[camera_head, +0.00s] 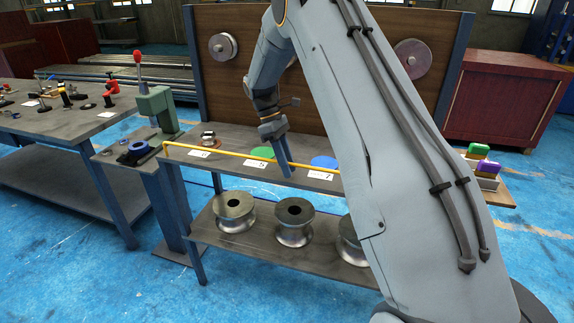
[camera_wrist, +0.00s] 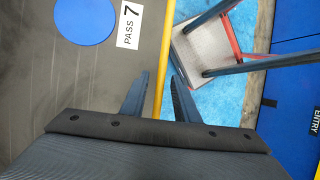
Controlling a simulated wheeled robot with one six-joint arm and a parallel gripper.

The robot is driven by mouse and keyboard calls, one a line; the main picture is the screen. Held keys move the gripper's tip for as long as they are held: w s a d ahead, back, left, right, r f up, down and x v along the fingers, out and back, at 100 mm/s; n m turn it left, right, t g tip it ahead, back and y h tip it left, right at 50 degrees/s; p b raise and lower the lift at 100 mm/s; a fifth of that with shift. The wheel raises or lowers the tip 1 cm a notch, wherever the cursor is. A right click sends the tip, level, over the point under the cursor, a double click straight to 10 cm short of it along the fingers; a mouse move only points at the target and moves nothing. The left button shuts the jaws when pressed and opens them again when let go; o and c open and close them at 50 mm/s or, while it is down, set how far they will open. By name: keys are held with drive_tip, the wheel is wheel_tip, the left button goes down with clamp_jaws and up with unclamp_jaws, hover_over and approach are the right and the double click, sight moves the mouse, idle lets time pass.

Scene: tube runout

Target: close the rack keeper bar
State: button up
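The yellow rack keeper bar (camera_head: 222,153) runs along the front edge of the grey rack's upper shelf, from a post at the left until my arm hides its right end. In the wrist view the bar (camera_wrist: 167,40) runs up and down the picture along the shelf edge. My gripper (camera_head: 287,170) points down at the bar, near the middle of the shelf front. In the wrist view its two fingers (camera_wrist: 160,82) are apart, with the bar's line passing between them. I cannot tell whether they touch it or how deep it sits.
A blue disc (camera_wrist: 84,16) and a "PASS 7" card (camera_wrist: 130,26) lie on the shelf. A green disc (camera_head: 262,153) lies farther left. Metal rollers (camera_head: 294,222) stand on the lower shelf. A green press (camera_head: 157,107) stands at the left. Blue floor is open in front.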

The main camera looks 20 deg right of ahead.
drive_tip(key=shift+w+r, duration=0.1)
drive_tip(key=shift+r, duration=0.05)
drive_tip(key=b+v, duration=0.2)
drive_tip(key=v, duration=0.5)
drive_tip(key=shift+r, duration=0.3)
drive_tip(key=shift+a, duration=0.15)
drive_tip(key=s+a+f+m+t, duration=0.1)
drive_tip(key=s+f+m, duration=0.1)
drive_tip(key=s, duration=0.8)
drive_tip(key=s+a+f+m+t+y, duration=0.1)
drive_tip(key=s+m, duration=0.4)
drive_tip(key=s, duration=0.5)
drive_tip(key=s+a+f+m+t+y, duration=0.1)
drive_tip(key=s+f+m+t, duration=0.2)
drive_tip(key=s, duration=0.7)
drive_tip(key=shift+s+a+m, duration=0.2)
drive_tip(key=shift+s+m, duration=0.15)
drive_tip(key=shift+m, duration=0.25)
